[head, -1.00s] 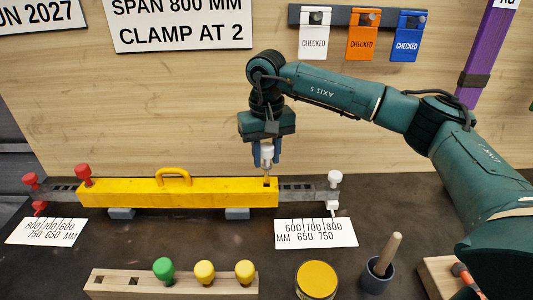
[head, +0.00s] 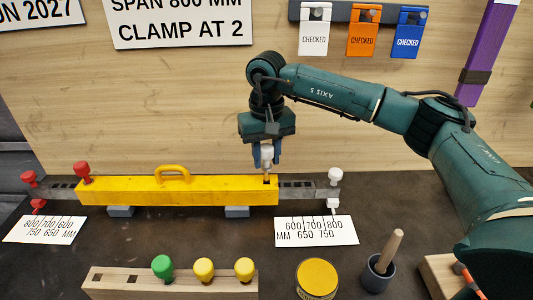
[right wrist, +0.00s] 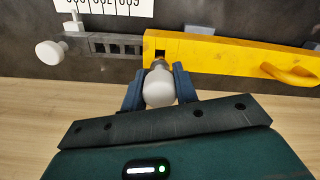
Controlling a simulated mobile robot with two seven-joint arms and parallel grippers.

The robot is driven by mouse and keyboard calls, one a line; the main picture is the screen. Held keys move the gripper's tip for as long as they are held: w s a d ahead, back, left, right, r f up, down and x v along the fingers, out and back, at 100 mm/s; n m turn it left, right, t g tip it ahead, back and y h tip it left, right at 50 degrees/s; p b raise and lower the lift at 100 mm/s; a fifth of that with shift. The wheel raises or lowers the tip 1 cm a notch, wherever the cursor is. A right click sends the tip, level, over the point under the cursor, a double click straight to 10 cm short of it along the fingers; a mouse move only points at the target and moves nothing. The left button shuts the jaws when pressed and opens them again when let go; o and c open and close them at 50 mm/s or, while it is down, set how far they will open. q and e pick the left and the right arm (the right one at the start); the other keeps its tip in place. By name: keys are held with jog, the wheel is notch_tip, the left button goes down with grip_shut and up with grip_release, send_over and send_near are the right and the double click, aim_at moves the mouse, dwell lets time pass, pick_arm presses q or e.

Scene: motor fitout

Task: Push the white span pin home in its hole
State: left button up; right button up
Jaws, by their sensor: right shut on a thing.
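My right gripper (head: 266,163) is shut on the white span pin (head: 267,155), directly above the right end of the yellow beam (head: 185,190). The pin is upright, its white head between the blue fingers. Its shank points down at the square hole (head: 266,181) in the beam's top; I cannot tell how deep the tip sits. The right wrist view shows the pin's round white head (right wrist: 159,88) between the fingers, in line with the hole at the beam's end (right wrist: 160,55). The head stands clear above the beam. My left gripper is out of view.
A grey slotted bar with a white knob (head: 335,175) extends right of the beam; red knobs (head: 82,170) stand left. Scale cards (head: 316,231) lie in front.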

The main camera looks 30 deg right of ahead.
aim_at(266, 166)
pick_arm(q)
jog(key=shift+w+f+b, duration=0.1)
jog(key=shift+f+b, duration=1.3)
jog(key=shift+b, duration=0.05)
pick_arm(e)
jog(key=shift+f, duration=2.15)
jog(key=o, duration=1.1)
jog(key=shift+c, duration=0.2)
jog(key=shift+r, duration=0.1)
notch_tip(266, 166, up, 12)
jog(key=shift+r, duration=0.5)
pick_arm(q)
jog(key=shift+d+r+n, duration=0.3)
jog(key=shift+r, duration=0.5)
